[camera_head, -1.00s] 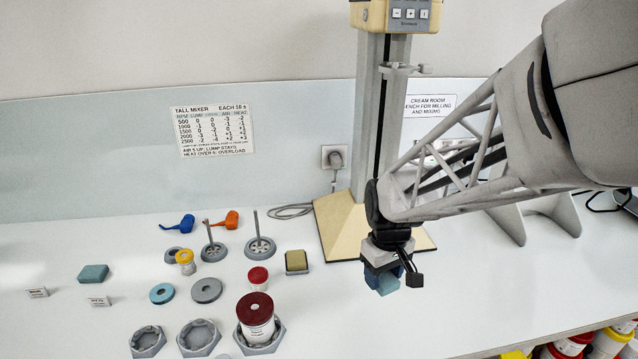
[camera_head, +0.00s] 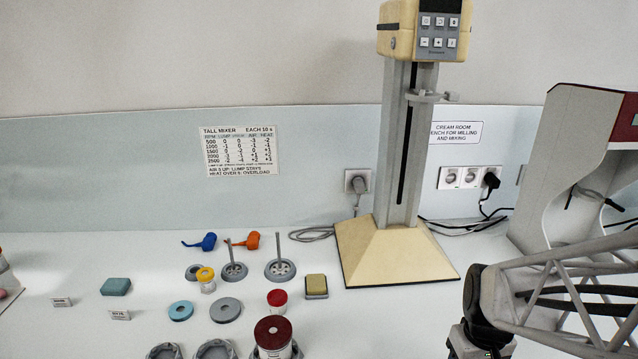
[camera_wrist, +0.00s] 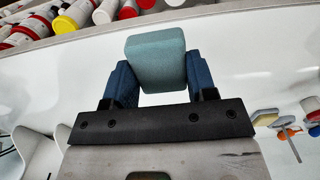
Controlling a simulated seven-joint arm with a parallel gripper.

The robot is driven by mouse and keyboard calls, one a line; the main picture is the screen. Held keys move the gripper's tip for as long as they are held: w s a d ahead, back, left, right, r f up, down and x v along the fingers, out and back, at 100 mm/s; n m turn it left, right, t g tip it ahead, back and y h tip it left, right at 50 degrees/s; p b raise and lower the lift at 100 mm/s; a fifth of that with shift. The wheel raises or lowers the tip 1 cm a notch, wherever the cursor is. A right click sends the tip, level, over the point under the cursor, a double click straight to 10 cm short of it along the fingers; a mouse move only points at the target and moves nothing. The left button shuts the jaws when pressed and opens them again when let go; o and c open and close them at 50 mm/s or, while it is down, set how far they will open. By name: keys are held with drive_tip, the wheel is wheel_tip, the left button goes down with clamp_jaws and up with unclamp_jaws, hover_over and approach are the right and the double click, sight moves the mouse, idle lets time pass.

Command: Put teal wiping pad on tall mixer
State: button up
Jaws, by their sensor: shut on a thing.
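The tall mixer (camera_head: 402,150) stands at the back of the bench, with a beige base (camera_head: 398,255), a grey column and a beige head with a keypad. In the wrist view my gripper (camera_wrist: 157,72) is shut on a teal pad (camera_wrist: 157,55), its blue fingers on either side. In the head view my wrist shows at the lower right, in front and to the right of the mixer base; the fingers and held pad are out of frame. Another teal block (camera_head: 115,286) lies on the bench at the left.
Stirrer discs (camera_head: 280,270), rings (camera_head: 226,310), a red-lidded jar (camera_head: 273,332) and a yellow sponge (camera_head: 316,286) stand left of the mixer. A grey-and-red machine (camera_head: 570,160) stands at the right. Jars (camera_wrist: 75,12) line the top of the wrist view. Bench in front of the mixer is mostly clear.

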drive_tip(key=shift+s+d, duration=0.15)
drive_tip(key=shift+s, duration=0.15)
drive_tip(key=shift+w+f, duration=0.1)
drive_tip(key=shift+w+d+f, duration=0.25)
drive_tip(key=shift+w+d, duration=0.65)
drive_tip(key=shift+w, duration=1.6)
drive_tip(key=shift+w+d+f, duration=0.2)
drive_tip(key=shift+w+d, duration=0.75)
drive_tip(key=shift+w, duration=1.5)
drive_tip(key=shift+w+d+f, duration=0.25)
drive_tip(key=shift+w+d, duration=0.65)
drive_tip(key=shift+w, duration=1.6)
drive_tip(key=shift+f, duration=0.15)
drive_tip(key=shift+f, duration=1.65)
drive_tip(key=shift+f, duration=0.1)
drive_tip(key=o, duration=0.9)
